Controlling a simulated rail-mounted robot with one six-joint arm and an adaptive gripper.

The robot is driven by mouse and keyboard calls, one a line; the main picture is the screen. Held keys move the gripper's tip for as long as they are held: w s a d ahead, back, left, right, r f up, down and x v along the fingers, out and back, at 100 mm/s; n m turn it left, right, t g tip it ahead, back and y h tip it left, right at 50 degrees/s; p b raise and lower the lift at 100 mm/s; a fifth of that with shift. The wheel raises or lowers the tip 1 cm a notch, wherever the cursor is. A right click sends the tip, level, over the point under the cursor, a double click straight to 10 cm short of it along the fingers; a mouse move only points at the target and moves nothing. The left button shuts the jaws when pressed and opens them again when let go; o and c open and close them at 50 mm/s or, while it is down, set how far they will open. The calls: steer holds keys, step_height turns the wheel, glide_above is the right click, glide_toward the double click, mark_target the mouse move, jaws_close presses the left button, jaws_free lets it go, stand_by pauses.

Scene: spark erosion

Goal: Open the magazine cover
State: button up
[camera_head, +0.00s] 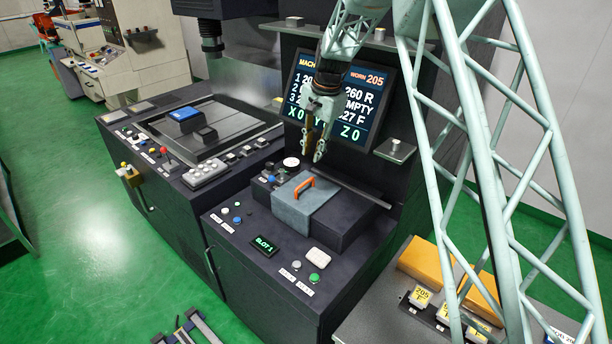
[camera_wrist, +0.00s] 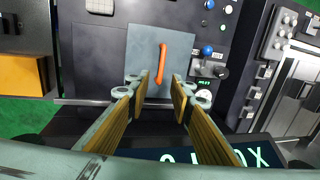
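The magazine cover (camera_head: 304,203) is a grey-blue plate with an orange handle (camera_head: 293,187). It lies on a dark block at the right machine's front. In the wrist view the cover (camera_wrist: 145,47) and its orange handle (camera_wrist: 161,60) show straight ahead, beyond the fingers. My gripper (camera_head: 313,145) hangs above and behind the cover, in front of the display. In the wrist view my gripper (camera_wrist: 161,88) has its two fingers spread, with nothing between them. The fingers look apart from the handle.
A display screen (camera_head: 366,100) stands behind my gripper. A small panel (camera_head: 265,246) reads "SLOT 1", with buttons and a white pad (camera_head: 320,257) nearby. A side table at right holds an orange block (camera_head: 421,262) and several yellow-labelled pieces. The left machine has a blue block (camera_head: 183,114).

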mark_target(306, 183)
steer(key=shift+w+a+f, duration=0.2)
steer(key=shift+w+f, duration=0.05)
steer(key=shift+w, duration=0.05)
steer(key=shift+f, duration=0.15)
steer(key=shift+w+a+f+p, duration=0.25)
steer(key=shift+a+f, duration=0.1)
steer(key=shift+f, duration=1.85)
steer(key=shift+w+a+f+p, duration=0.3)
steer(key=shift+a+f, duration=0.05)
steer(key=shift+f, duration=1.9)
steer(key=shift+w+a+f+p, duration=0.25)
steer(key=shift+a+f, duration=0.1)
steer(key=shift+f, duration=1.85)
jaws_close()
